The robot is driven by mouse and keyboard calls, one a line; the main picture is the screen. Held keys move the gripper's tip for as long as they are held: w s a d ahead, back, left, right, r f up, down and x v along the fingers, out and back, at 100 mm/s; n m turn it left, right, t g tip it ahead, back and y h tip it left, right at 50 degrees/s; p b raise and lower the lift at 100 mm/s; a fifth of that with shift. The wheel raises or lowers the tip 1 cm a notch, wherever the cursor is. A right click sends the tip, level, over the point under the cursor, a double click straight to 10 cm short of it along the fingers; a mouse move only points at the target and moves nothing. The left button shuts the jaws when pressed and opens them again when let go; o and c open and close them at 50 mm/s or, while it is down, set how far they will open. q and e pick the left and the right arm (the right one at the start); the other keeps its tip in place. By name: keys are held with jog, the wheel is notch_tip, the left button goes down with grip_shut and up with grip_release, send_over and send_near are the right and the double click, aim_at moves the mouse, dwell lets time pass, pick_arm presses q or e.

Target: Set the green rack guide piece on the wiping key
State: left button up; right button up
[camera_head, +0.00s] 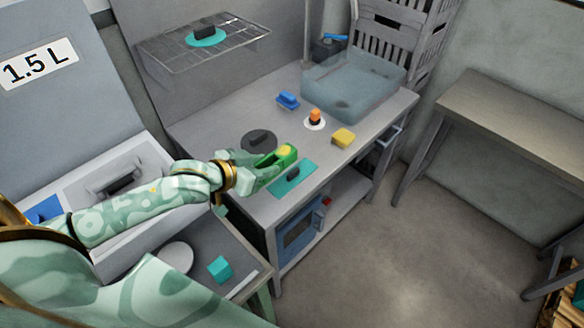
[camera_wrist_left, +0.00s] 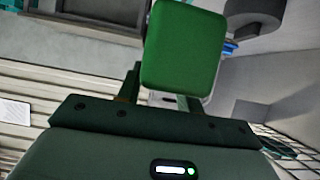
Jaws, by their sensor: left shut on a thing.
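My left gripper (camera_head: 270,162) reaches over the grey counter from the left and is shut on the green rack guide piece (camera_head: 290,158). In the left wrist view the piece is a green block with rounded corners (camera_wrist_left: 184,48), between the fingers (camera_wrist_left: 163,97). It is near a teal rectangular plate with a dark grip (camera_head: 303,170) and a dark round disc with a black grip (camera_head: 249,146), both on the counter. I cannot tell for certain which thing is the wiping key. My right gripper is not in view.
On the counter are a blue piece (camera_head: 288,100), an orange knob on a white disc (camera_head: 315,116), a yellow block (camera_head: 344,138) and a translucent bin (camera_head: 370,85). A wire shelf (camera_head: 165,50) holds a teal disc (camera_head: 206,42). A teal cube (camera_head: 220,269) lies lower left.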

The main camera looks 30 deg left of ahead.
pick_arm(q)
jog(key=w+f+b, duration=0.1)
jog(key=w+f, duration=0.2)
jog(key=w, duration=0.1)
jog(key=w+f+b, duration=0.2)
jog(key=w+f, duration=0.1)
jog(key=w, duration=0.1)
jog(key=w+f+b, duration=0.1)
jog(key=w+f, duration=0.2)
jog(key=w, duration=0.1)
jog(key=shift+w+d+f+b, duration=0.15)
jog(key=shift+w+d+b, duration=0.1)
jog(key=shift+d+b, duration=0.1)
jog(key=shift+w+f+b, duration=0.15)
jog(key=shift+f+b, duration=0.1)
jog(key=shift+f, duration=0.6)
jog(key=shift+w+f+b, duration=0.1)
jog(key=shift+f+b, duration=0.15)
jog(key=shift+f, duration=0.6)
jog(key=shift+f, duration=0.1)
jog(key=shift+f+b, duration=0.3)
jog(key=shift+f, duration=0.2)
jog(key=o, duration=1.1)
jog(key=shift+s, duration=0.1)
